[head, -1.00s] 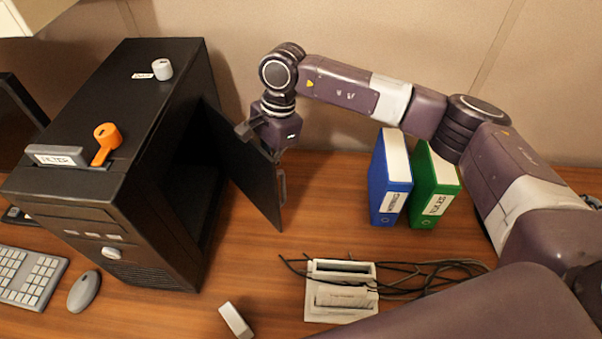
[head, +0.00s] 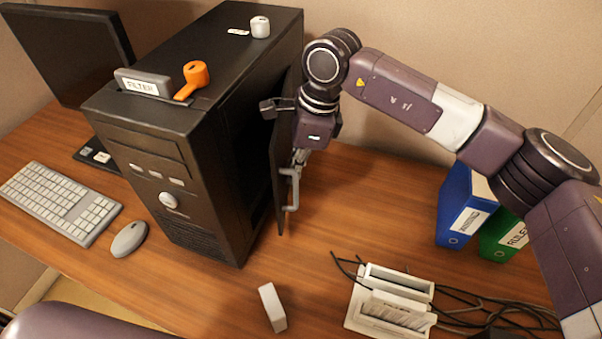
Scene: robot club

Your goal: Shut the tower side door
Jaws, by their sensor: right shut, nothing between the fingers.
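The black computer tower (head: 205,175) stands upright at left centre in the head view. Its side door (head: 280,190) is a thin dark panel on the tower's right side, seen nearly edge-on. It stands ajar, its front edge away from the tower, and a dark gap into the case shows between them. My right gripper (head: 290,180) is shut and empty at the door's outer face, close against it; exact contact is hard to tell. The gripper partly hides the door's upper part. My left gripper is out of view.
An orange key-like piece (head: 194,78), a grey FILTER block (head: 145,84) and a white knob (head: 260,27) sit on the tower. A small white block (head: 272,307), a cabled dock (head: 390,302) and blue (head: 466,205) and green (head: 505,236) binders stand to the right. Table between is clear.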

